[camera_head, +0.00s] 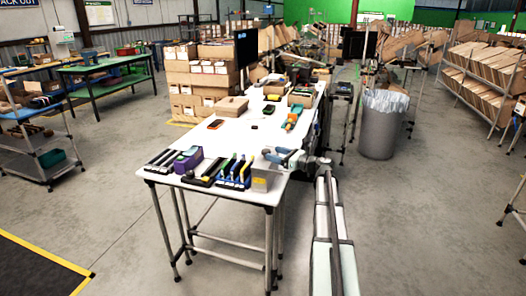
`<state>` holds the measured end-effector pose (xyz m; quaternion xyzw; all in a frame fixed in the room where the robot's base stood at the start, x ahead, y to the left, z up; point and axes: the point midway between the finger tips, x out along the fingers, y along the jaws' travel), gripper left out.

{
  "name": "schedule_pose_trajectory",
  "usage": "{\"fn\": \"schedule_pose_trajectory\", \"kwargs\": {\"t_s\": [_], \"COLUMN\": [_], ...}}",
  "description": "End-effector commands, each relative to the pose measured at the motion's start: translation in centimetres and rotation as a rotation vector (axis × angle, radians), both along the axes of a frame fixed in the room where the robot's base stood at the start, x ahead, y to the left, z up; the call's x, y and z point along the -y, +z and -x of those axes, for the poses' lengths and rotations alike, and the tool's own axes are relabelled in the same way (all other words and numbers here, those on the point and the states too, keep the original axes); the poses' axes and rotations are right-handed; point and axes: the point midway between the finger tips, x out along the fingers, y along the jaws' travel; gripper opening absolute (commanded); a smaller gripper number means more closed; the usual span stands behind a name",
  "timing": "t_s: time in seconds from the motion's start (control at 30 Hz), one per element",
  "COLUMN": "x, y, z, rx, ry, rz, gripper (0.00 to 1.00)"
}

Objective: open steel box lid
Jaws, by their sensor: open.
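A small grey box (262,184) with a yellow patch stands at the near right corner of the white table (232,138); it looks like the steel box. I cannot make out its lid edge or whether the lid is shut. My gripper (272,155) is above and just behind the box, pointing left over the table. It is open, and nothing shows between its fingers. At this size I cannot tell how far it is from the box top.
Blue and yellow tools (236,172) stand just left of the box. A purple box (188,159) and dark tools lie further left. An open carton (231,106) and stacked cartons (200,80) are farther back. The table's middle is mostly clear. A grey bin (376,130) stands right.

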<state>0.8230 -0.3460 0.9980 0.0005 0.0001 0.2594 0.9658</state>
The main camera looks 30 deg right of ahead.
Motion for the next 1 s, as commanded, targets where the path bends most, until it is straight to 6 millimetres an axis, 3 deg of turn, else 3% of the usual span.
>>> {"fn": "schedule_pose_trajectory", "kwargs": {"t_s": [0.2,0.4,0.87,1.0], "x": [-1.8,-2.9,-3.4,-3.4], "y": [0.0,0.0,0.0,0.0], "z": [-3.3,-5.2,-5.9,-5.9], "rx": [0.001,0.001,0.001,0.001], "ry": [0.000,0.000,-0.001,-0.001], "rz": [0.001,0.001,0.001,0.001], "gripper": [0.69,0.69,0.69,0.57]}}
